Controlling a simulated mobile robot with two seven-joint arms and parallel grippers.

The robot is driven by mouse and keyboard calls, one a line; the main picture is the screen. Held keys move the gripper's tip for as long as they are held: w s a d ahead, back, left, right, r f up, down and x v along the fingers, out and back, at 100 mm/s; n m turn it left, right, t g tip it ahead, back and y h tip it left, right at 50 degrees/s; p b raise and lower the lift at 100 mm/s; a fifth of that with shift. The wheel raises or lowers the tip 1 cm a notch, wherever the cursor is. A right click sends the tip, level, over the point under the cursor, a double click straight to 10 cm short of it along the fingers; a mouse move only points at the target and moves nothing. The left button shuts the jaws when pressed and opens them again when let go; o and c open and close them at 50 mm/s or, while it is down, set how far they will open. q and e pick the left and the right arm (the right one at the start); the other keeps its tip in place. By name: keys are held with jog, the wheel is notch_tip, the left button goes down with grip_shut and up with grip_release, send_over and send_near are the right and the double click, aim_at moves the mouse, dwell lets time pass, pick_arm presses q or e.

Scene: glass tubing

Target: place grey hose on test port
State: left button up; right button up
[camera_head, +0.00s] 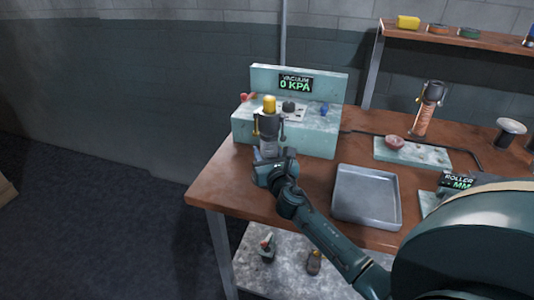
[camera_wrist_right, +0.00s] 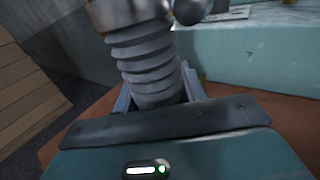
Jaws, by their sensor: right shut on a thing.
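The grey hose (camera_wrist_right: 146,62) is a ribbed, upright piece with a wider metallic collar at its upper end in the right wrist view. In the head view the grey hose (camera_head: 268,146) stands in front of the vacuum tester's left part, under a dark fitting with a yellow top. My right gripper (camera_head: 275,165) is shut on the hose low down; it also shows in the right wrist view (camera_wrist_right: 160,98). The teal vacuum tester (camera_head: 313,81) reads 0 KPA. The test port cannot be made out clearly behind the hose, nor whether the two touch. My left gripper is out of view.
A grey tray (camera_head: 367,222) lies on the brown bench (camera_head: 222,185), right of my gripper. Behind it are a teal plate (camera_head: 432,157) with a red piece and an upright copper-coloured hose (camera_head: 424,118). The bench's left edge is close.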

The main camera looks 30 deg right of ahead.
jog(key=shift+f, duration=0.15)
jog(key=o, duration=1.2)
jog(key=shift+r, duration=0.3)
jog(key=v, duration=1)
jog(key=shift+s+f, duration=0.15)
jog(key=shift+s, duration=0.25)
jog(key=shift+s+a, duration=0.25)
jog(key=shift+s, duration=0.35)
jog(key=shift+s, duration=0.1)
